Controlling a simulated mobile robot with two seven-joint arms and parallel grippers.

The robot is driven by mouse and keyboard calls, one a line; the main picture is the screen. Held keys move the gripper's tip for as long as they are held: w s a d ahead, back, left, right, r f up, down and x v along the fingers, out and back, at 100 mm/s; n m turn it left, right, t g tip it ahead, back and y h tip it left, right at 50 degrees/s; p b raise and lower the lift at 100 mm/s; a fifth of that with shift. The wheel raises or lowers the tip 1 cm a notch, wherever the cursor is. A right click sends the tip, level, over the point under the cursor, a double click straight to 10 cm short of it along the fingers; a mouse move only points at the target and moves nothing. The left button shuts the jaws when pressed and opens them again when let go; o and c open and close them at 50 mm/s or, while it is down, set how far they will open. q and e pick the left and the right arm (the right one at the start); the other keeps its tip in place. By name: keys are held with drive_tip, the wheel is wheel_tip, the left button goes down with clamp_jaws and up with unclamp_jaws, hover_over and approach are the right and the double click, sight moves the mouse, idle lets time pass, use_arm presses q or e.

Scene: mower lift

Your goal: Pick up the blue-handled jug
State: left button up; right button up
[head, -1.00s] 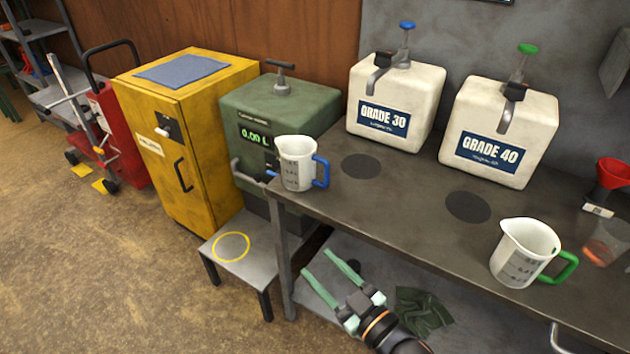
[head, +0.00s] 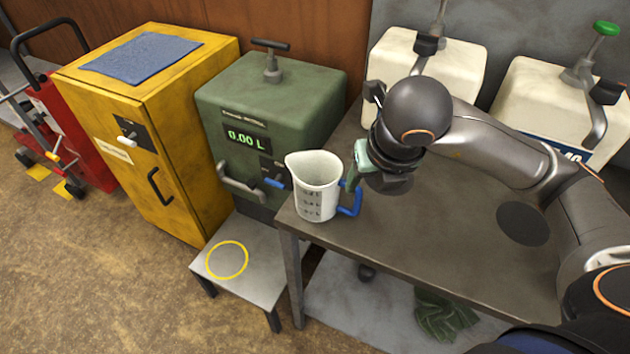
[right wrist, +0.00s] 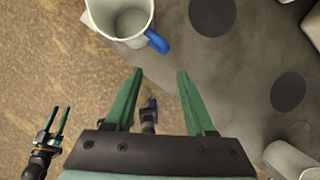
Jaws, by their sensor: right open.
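The blue-handled jug (head: 316,187) is white and stands upright at the left end of the workbench. Its blue handle (head: 351,203) faces right, toward my right gripper. My right gripper (head: 354,172) is open and empty beside the handle, with its fingers partly hidden by my wrist. In the right wrist view the jug (right wrist: 118,18) lies beyond the open fingertips of my right gripper (right wrist: 159,72), and the blue handle (right wrist: 157,42) lines up with the gap, apart from both fingers. My left gripper (right wrist: 59,121) shows only there, open and empty over the floor.
The workbench (head: 430,225) holds two white dispensers (head: 458,68) at the back, partly behind my right arm. A green machine (head: 270,105) reading 0.00 L stands left of the jug. A low stool (head: 262,285) with a yellow ring and a yellow cabinet (head: 185,185) stand further left.

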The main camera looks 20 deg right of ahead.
sight(360, 195)
drive_tip(key=x, duration=0.6)
drive_tip(key=shift+w+d+f, duration=0.1)
drive_tip(key=shift+w+d, duration=0.05)
drive_tip(key=shift+d, duration=0.2)
drive_tip(key=shift+x, duration=2.95)
drive_tip(key=shift+w+d, duration=0.15)
clamp_jaws()
